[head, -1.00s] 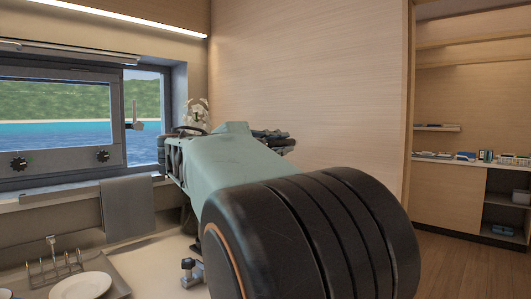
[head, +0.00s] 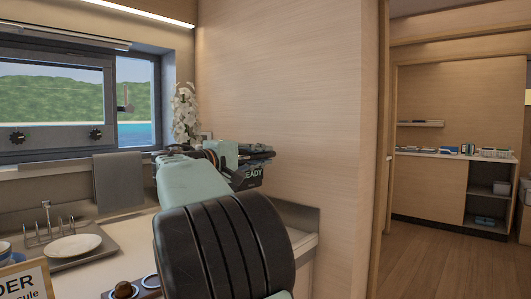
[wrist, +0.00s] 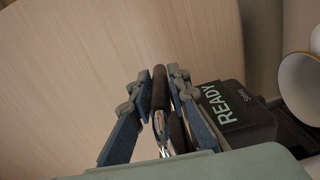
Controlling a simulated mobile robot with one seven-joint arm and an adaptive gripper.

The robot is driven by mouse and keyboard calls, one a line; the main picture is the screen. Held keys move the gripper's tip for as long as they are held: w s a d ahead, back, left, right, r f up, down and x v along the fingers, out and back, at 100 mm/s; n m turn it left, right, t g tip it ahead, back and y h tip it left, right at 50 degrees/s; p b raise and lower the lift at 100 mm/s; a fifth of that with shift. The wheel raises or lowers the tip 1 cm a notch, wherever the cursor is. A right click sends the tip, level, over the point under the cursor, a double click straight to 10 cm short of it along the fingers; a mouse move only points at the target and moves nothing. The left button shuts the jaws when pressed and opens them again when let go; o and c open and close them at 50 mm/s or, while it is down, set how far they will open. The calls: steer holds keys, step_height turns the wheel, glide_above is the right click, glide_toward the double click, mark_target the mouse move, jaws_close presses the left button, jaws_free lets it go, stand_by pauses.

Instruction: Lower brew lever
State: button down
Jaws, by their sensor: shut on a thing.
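The brew lever (wrist: 159,92) has a dark handle and a shiny metal stem. In the wrist view it stands between the fingers of my gripper (wrist: 160,88), which is shut on its handle. The coffee machine (wrist: 225,112) is a dark box with a lit READY panel, just right of the fingers. In the head view part of the machine (head: 250,174) shows beyond my arm, which hides the lever and most of the gripper.
A white cup with a gold rim (wrist: 300,84) is at the right of the wrist view. A wood-panelled wall (head: 290,110) rises behind the machine.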

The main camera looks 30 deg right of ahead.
steer(key=shift+w+a+f, duration=0.1)
steer(key=shift+f, duration=0.45)
steer(key=c, duration=1.8)
jaws_free()
steer(key=shift+r, duration=0.1)
steer(key=v, duration=1.2)
